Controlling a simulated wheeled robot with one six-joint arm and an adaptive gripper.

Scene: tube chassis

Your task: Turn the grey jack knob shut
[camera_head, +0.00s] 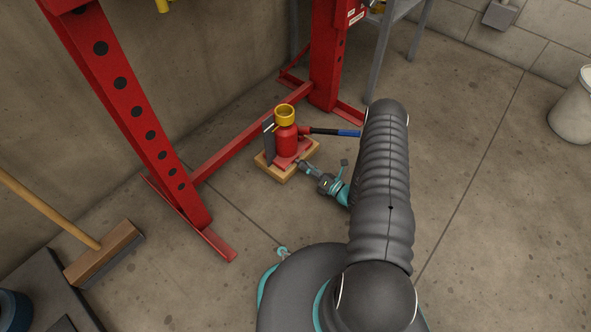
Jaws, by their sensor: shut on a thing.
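A red bottle jack (286,139) with a yellow top ring stands upright on a wooden block (270,170) on the floor. A black handle with a blue end sticks out to its right. My gripper (302,164) reaches in low from the right to the front right of the jack's base. It is shut at the place of the grey jack knob, and its fingers largely hide the knob. The knob's turn angle cannot be made out at this size.
A red press frame (141,125) stands around the jack, with legs to the left and behind. A broom (104,254) leans at the lower left. A pale bucket (574,108) stands at the far right.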

